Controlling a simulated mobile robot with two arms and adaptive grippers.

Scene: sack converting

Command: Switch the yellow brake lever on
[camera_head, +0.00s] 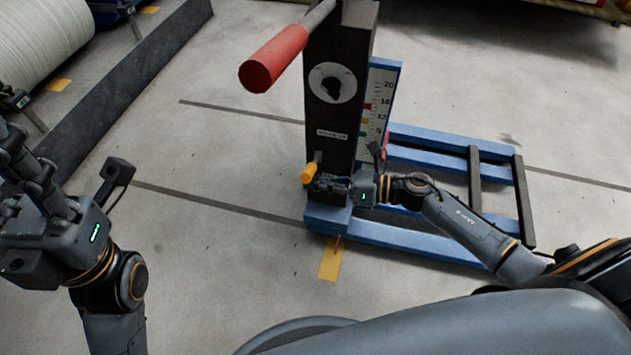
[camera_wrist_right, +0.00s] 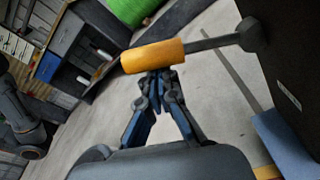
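The yellow brake lever (camera_head: 309,172) sticks out low on the front of a dark upright post (camera_head: 338,112). In the right wrist view its orange-yellow handle (camera_wrist_right: 152,56) lies across the picture on a grey rod that runs right to a dark pivot. My right gripper (camera_head: 325,186) is just beside and below the lever in the head view. In the right wrist view its fingertips (camera_wrist_right: 159,74) are together right at the handle's lower edge, not around it; contact cannot be told. My left gripper (camera_head: 28,190) is at the left edge, away from the post; its finger opening is unclear.
A large red handle (camera_head: 274,58) juts from the post's upper part. A scale with numbers (camera_head: 378,105) and a blue floor frame (camera_head: 400,235) adjoin the post. A white roll (camera_head: 40,45) and dark kerb (camera_head: 125,85) stand left. Floor between is clear.

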